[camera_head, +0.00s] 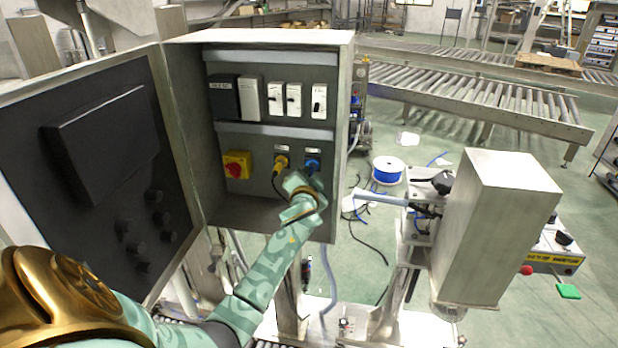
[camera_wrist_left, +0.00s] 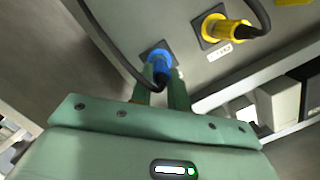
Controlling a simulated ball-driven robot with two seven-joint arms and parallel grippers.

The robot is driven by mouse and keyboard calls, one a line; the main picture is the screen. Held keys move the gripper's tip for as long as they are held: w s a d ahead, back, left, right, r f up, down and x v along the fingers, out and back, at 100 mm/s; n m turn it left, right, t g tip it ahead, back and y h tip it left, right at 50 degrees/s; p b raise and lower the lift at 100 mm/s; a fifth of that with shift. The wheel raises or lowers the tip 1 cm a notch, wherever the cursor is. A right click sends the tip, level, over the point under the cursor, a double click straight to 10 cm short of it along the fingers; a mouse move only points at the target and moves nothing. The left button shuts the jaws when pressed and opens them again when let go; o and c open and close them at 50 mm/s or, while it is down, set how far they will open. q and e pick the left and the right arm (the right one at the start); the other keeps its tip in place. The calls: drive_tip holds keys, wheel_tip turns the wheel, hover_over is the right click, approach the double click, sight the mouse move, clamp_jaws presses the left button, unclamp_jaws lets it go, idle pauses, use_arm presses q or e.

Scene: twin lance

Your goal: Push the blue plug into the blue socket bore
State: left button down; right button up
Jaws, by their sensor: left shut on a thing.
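The blue plug (camera_wrist_left: 161,73) has a black cable and is held between the two green fingers of my left gripper (camera_wrist_left: 162,92) in the left wrist view. My left gripper (camera_head: 309,183) is shut on it at the cabinet's back panel in the head view. The blue socket (camera_head: 312,160) is on a dark plate at the lower right of the panel. The plug's front end is at the socket and lined up with it; the bore is hidden, so I cannot tell how deep the plug sits. My right gripper is not in view.
A yellow plug (camera_head: 280,162) with a black cable is left of the blue socket, and a yellow-red switch (camera_head: 237,165) is further left. The grey cabinet's (camera_head: 184,130) right wall is close to my gripper. The open door (camera_head: 85,70) stands at left.

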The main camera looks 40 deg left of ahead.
use_arm(q)
drive_tip(key=c, duration=1.1)
unclamp_jaws()
drive_tip(key=shift+o, duration=0.2)
drive_tip(key=v, duration=1.6)
drive_tip(key=shift+d, duration=0.15)
